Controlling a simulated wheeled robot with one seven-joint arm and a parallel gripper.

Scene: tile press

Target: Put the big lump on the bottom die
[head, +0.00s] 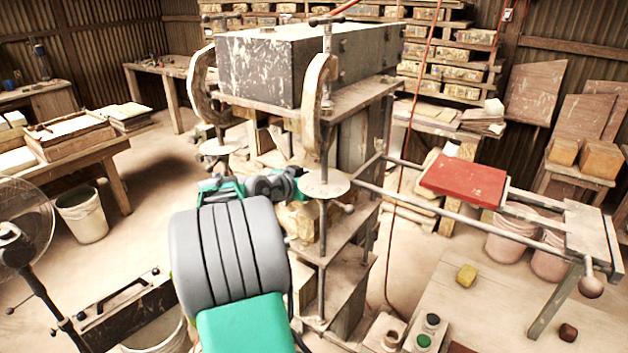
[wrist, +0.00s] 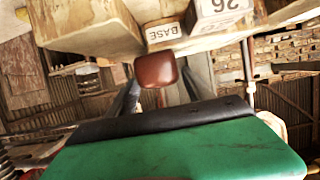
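In the head view, a red plate (head: 465,182) lies on the rails at the right of the press; it may be the bottom die, but I cannot be sure. I cannot tell for certain which thing is the big lump. My grey and green arm reaches up in front of the press. Its far end (head: 272,186) is beside the press column, and the fingers cannot be made out.
The press (head: 285,70) stands in the middle with a heavy block on top. Rails (head: 410,205) run right to an end plate (head: 590,235). Green and black buttons (head: 424,340) stand on the low table (head: 490,320). A fan (head: 20,225) is at left. Two tan blocks (head: 602,160) rest at right.

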